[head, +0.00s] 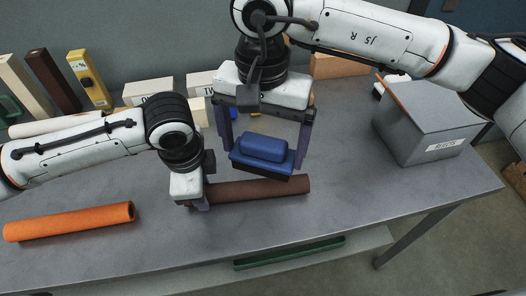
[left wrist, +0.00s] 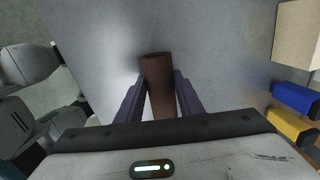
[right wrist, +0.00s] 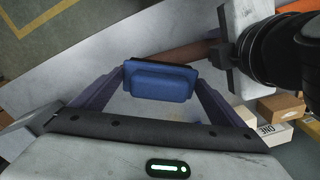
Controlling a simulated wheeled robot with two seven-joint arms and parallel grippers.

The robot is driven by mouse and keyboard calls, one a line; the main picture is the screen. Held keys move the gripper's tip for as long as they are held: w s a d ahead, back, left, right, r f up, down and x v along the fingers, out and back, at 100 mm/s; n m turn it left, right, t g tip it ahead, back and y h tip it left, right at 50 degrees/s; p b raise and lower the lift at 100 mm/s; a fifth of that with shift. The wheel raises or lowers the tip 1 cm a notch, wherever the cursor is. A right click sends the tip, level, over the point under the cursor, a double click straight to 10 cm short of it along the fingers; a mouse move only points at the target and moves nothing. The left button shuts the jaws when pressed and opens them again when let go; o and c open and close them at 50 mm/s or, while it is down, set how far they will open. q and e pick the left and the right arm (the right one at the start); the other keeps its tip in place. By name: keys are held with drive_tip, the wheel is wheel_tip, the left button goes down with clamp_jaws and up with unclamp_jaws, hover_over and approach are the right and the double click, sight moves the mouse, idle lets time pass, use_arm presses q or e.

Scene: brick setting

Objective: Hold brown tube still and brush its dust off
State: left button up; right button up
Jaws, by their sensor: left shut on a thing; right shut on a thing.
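The brown tube (head: 258,189) lies on the grey table, left to right in the head view. My left gripper (head: 195,203) is shut around its left part; in the left wrist view the tube (left wrist: 157,82) sits between both fingers (left wrist: 160,98). My right gripper (head: 264,150) is shut on a blue brush (head: 262,148), with a dark underside, held just over the tube's right part. The brush (right wrist: 160,82) also shows between the fingers in the right wrist view. Whether its underside touches the tube cannot be told. Dust is not clearly visible.
An orange tube (head: 70,222) lies at the front left. A grey box (head: 425,125) stands at the right. Upright blocks (head: 52,80) and small cartons (head: 148,91) line the back. A green tray (head: 290,253) is below the front edge. The table's front right is clear.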

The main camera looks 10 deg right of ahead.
drive_tip(key=shift+r, duration=0.95)
use_arm(q)
drive_tip(key=o, duration=1.4)
drive_tip(key=shift+c, duration=0.2)
drive_tip(key=shift+r, duration=0.1)
wheel_tip(320, 180, up, 12)
drive_tip(key=s, duration=0.1)
drive_tip(key=shift+s, duration=0.3)
use_arm(e)
drive_tip(key=shift+s, duration=0.1)
